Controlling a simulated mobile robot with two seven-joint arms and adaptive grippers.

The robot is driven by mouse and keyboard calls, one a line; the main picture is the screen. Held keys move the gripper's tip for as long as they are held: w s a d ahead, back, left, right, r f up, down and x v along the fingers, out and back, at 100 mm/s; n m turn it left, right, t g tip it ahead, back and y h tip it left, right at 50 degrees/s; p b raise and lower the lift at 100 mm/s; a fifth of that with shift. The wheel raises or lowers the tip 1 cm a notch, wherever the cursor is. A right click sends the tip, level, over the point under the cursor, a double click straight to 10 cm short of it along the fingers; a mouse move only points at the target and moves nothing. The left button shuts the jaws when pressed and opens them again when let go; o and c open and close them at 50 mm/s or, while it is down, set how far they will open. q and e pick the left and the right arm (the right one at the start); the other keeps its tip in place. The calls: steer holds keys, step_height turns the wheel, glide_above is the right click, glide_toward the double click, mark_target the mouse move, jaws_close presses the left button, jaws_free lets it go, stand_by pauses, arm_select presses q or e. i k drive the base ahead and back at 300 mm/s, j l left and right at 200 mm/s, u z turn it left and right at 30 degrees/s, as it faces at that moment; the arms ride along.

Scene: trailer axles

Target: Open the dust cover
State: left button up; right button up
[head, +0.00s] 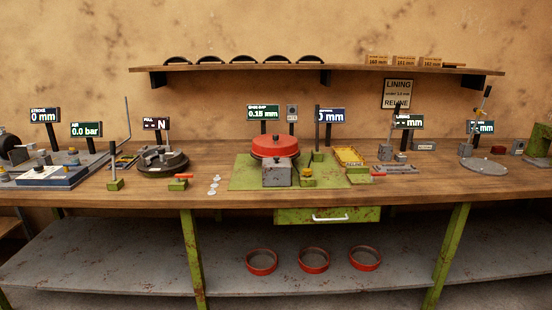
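A red round lidded part (275,147) sits at the middle of the workbench, behind and above a grey block (277,173). I cannot tell for sure which part is the dust cover. The block and red part stand on a green mat (242,178). A small yellow-topped knob (307,172) is just right of the block. Neither of my grippers is in view.
The wooden workbench (420,185) carries a dark round fixture (162,162) on the left, a yellow tray (348,156) and a grey disc (484,166) on the right. Display posts line the back. Several red rings, including one (314,260), lie on the lower shelf.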

mark_target(276, 171)
steer(key=i+l, duration=0.2)
steer(key=i, duration=0.2)
steer(key=i+l, duration=0.2)
steer(key=i, duration=0.25)
steer(key=i+l, duration=0.15)
steer(key=i, duration=0.25)
